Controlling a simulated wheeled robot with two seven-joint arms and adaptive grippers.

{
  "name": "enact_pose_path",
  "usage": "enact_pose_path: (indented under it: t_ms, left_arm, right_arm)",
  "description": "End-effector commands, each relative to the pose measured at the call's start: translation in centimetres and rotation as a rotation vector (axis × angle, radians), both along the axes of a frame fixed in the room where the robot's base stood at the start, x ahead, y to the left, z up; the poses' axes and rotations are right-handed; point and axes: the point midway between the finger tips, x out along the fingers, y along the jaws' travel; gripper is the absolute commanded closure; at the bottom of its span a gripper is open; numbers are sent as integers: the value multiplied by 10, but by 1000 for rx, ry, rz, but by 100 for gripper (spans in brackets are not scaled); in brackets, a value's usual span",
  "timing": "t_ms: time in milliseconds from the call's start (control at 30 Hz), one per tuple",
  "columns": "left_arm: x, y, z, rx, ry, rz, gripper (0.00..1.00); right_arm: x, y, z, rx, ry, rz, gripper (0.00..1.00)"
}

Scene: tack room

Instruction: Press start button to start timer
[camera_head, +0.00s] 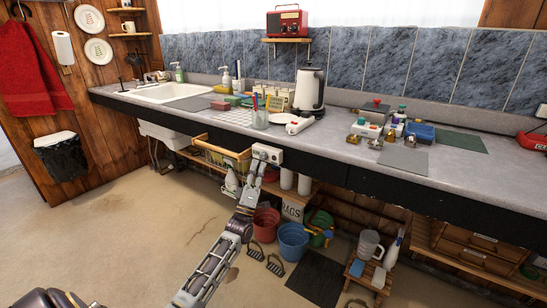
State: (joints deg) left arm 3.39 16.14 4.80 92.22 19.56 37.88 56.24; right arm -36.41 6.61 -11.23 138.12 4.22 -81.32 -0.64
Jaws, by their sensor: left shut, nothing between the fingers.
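A small pale box with dark round marks on its face (267,153), which looks like the timer, is on the dark front edge of the counter. I cannot make out which mark is the start button. My left gripper (256,170) is shut and empty, its fingertips just below the box and overlapping its lower left side in the view. I cannot tell whether they touch it. The left arm reaches up from the bottom of the picture. My right gripper is not in view.
The grey counter (222,124) runs above, with a white kettle (309,91), a glass jar (260,118) and several bottles on it. Buckets, including a blue one (293,241), stand below. The floor at left is clear.

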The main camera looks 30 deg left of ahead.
Motion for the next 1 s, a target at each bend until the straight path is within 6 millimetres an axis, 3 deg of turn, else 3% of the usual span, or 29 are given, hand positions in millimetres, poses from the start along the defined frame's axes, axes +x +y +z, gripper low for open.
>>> enact_pose_path:
  t_ms: [400, 1000]
  left_arm:
    - [-22, 2, 1, 0, 0, 0, 100]
    - [-23, 2, 0, 0, 0, 0, 100]
  right_arm:
    - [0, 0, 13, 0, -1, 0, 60]
    - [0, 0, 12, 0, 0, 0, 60]
